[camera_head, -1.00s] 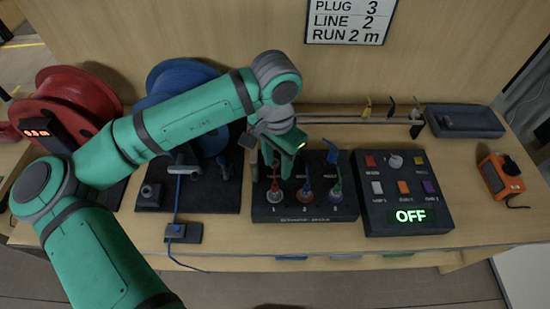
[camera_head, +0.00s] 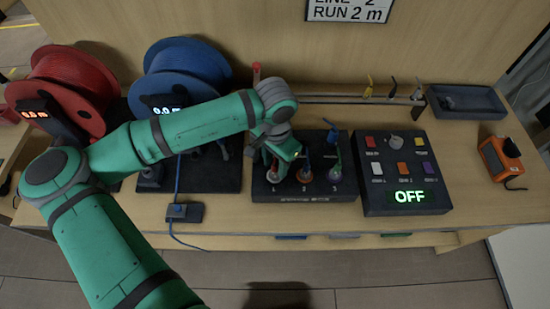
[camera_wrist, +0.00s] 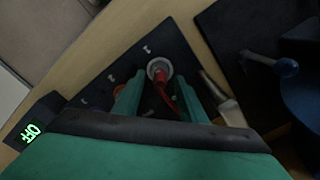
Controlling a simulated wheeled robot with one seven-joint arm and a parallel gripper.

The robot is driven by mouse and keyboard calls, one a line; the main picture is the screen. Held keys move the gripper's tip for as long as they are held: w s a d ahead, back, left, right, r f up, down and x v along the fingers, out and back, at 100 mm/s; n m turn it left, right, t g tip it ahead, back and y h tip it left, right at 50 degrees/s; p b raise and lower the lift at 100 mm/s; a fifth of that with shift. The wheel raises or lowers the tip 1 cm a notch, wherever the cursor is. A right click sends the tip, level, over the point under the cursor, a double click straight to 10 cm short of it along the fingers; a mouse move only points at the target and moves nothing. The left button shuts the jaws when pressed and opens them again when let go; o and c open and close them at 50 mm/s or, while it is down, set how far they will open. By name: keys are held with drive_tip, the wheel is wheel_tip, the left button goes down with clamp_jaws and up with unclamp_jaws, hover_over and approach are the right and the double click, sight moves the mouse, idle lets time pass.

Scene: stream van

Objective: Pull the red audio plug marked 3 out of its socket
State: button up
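The red plug (camera_wrist: 160,80) stands in a pale ringed socket on the dark socket box (camera_head: 302,196). In the head view my gripper (camera_head: 276,165) partly hides the red plug. Two other plugs, with blue (camera_head: 331,137) and green (camera_head: 336,160) parts, stand to its right.
A control box (camera_head: 397,205) reading OFF stands to the right. An orange device (camera_head: 500,157) and a dark tray (camera_head: 465,100) lie further right. Red (camera_head: 70,80) and blue (camera_head: 185,62) reels stand at the left. A rail with small hooks runs behind the boxes.

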clamp_jaws()
drive_tip(key=shift+r, duration=1.5)
idle(0.8)
drive_tip(key=shift+r, duration=1.45)
